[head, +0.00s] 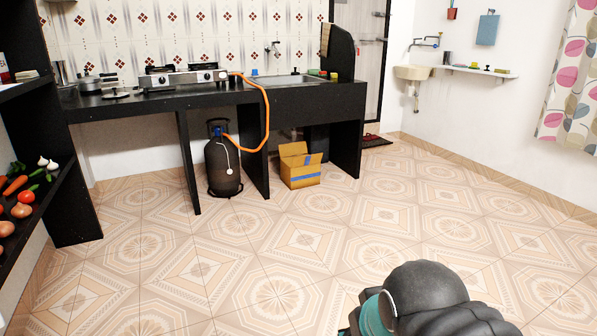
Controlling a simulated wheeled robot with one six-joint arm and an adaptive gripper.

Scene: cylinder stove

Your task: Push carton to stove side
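An open brown cardboard carton (300,167) with blue tape sits on the floor under the counter, right of a black support panel. Its top flaps stand up. A two-burner stove (184,77) stands on the black counter, up and to the left of the carton. A dark gas cylinder (223,166) stands upright on the floor below the counter, left of the panel. An orange hose (267,112) runs from the stove to the cylinder. Part of my arm shows at the bottom right, far from the carton. My gripper's fingers cannot be made out.
The tiled floor (310,235) in front of the counter is clear. Black counter panels (188,162) reach down to the floor. A shelf with vegetables (40,212) stands at the left. A white sink (413,72) hangs on the right wall.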

